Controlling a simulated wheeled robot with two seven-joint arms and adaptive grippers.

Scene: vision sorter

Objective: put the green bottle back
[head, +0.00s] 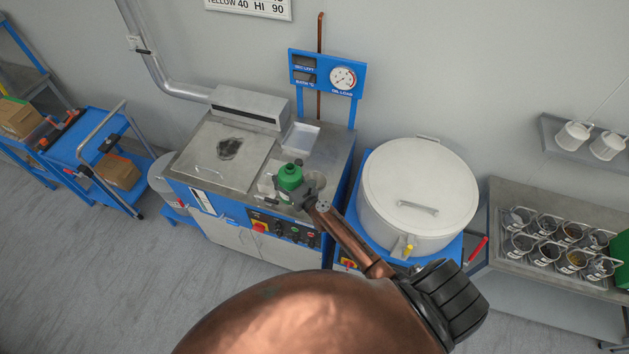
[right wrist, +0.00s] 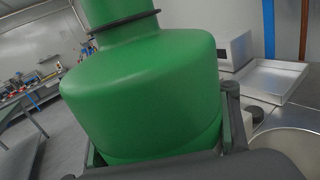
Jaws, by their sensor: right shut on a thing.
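The green bottle (head: 289,177) is upright over the front right part of the steel-topped machine (head: 215,155) in the head view. My right gripper (head: 292,192) is shut on it, low on its body. In the right wrist view the green bottle (right wrist: 145,95) fills the middle, with a dark ring round its neck and the gripper's fingers at both sides of its lower part. Its base is hidden behind the gripper, so I cannot tell whether it touches the machine top. My left gripper is not in view.
A shallow metal tray (head: 301,137) lies behind the bottle. A large white lidded pot (head: 415,195) stands to the right. A side table (head: 560,282) holds several glass jugs. A blue cart (head: 95,150) stands at left. The floor at lower left is clear.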

